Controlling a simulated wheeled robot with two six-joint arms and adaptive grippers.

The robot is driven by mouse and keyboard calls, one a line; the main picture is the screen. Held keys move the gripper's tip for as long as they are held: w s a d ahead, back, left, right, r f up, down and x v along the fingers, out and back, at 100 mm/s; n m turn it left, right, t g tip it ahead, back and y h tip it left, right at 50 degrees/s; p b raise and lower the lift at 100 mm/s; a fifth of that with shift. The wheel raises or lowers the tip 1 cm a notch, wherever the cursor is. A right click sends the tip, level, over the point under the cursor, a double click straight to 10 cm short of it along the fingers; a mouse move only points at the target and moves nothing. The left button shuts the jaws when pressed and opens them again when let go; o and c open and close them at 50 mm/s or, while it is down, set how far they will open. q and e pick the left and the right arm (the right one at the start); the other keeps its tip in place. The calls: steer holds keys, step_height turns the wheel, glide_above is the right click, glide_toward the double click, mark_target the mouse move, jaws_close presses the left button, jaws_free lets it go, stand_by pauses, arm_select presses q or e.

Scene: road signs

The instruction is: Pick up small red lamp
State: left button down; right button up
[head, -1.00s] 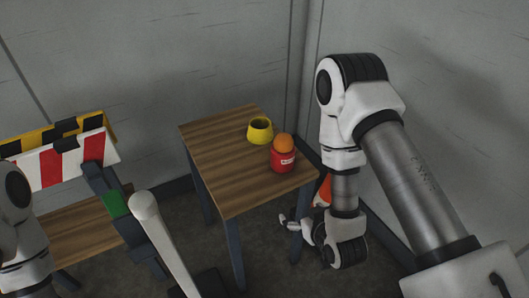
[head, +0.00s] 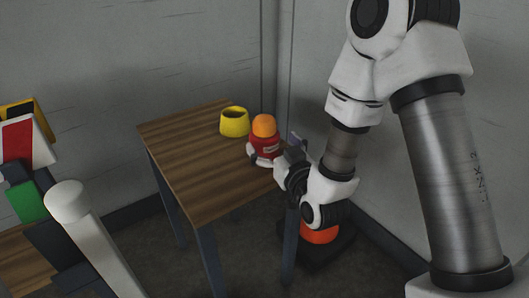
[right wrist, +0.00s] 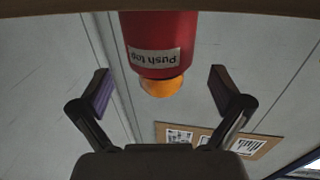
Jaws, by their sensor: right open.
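The small red lamp (head: 265,142) is a red cylinder with an orange top. In the right wrist view the lamp (right wrist: 158,45) appears upside down with a "Push top" label, in line with the gap between the two spread fingers (right wrist: 158,93). There is clear space on both sides, and the fingers are not closed on it. My left gripper is not in view.
A yellow cup-like object (head: 234,122) stands just behind and left of the lamp. An orange object on a dark base (head: 320,234) sits on the floor beside the table. Grey walls close off the back and right.

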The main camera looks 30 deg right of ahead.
steer(key=w, duration=0.4)
steer(key=shift+w+d, duration=0.1)
steer(key=shift+w, duration=0.1)
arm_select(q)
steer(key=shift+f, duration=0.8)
arm_select(e)
steer(key=c, duration=1.4)
steer(key=shift+r, duration=0.1)
